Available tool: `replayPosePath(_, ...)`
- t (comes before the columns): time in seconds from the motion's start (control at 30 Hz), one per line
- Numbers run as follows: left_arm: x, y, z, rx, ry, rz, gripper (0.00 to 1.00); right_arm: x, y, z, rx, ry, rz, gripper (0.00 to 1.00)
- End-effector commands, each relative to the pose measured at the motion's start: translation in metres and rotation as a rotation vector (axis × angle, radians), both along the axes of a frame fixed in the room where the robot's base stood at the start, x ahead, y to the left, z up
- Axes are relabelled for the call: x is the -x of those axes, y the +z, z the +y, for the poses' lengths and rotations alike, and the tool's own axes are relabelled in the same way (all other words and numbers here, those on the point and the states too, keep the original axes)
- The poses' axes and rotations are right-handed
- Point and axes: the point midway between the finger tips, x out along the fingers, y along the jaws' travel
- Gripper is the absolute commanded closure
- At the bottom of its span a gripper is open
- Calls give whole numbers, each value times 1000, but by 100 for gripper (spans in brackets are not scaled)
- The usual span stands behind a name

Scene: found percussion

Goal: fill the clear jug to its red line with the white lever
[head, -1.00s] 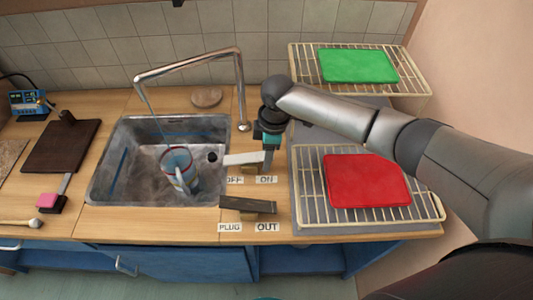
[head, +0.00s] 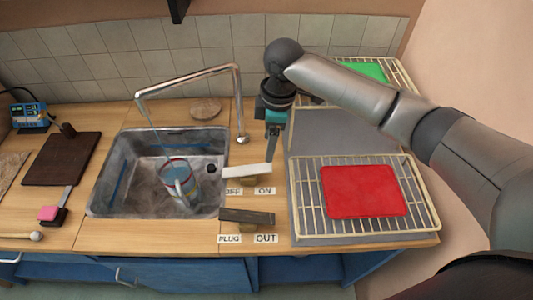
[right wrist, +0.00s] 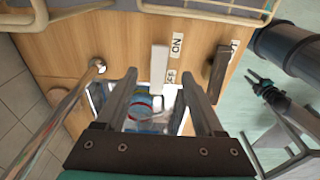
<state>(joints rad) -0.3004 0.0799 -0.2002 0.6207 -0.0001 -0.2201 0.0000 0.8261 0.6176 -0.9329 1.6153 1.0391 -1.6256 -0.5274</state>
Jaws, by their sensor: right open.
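The clear jug (head: 180,182) with a red ring stands in the metal sink (head: 118,188) under the spout; it also shows in the right wrist view (right wrist: 141,108). A thin pale stream seems to run from the spout towards it; its water level against the red line is unclear. The white lever (head: 243,171) lies above the OFF and ON labels. My right gripper (head: 271,158) is open and empty at the lever's right end. In the right wrist view the lever (right wrist: 159,63) shows between and beyond the fingers. My left gripper (right wrist: 257,82) is small at the right there.
The tap (head: 190,82) arches over the sink. A dark lever (head: 247,216) sits by the PLUG and OUT labels. A red board (head: 363,191) lies on a wire rack at right, and a green board (head: 364,71) lies behind. A dark board (head: 63,158) lies at left.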

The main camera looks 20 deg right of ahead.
Motion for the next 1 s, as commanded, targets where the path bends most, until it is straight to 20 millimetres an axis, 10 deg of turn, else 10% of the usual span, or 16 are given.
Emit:
replayPosePath(0.3,0,4,0,0,0,0,67,1,41,-4,0,0,1,30)
replayPosePath(1.0,0,4,0,0,0,0,67,2,44,-5,0,0,1,30)
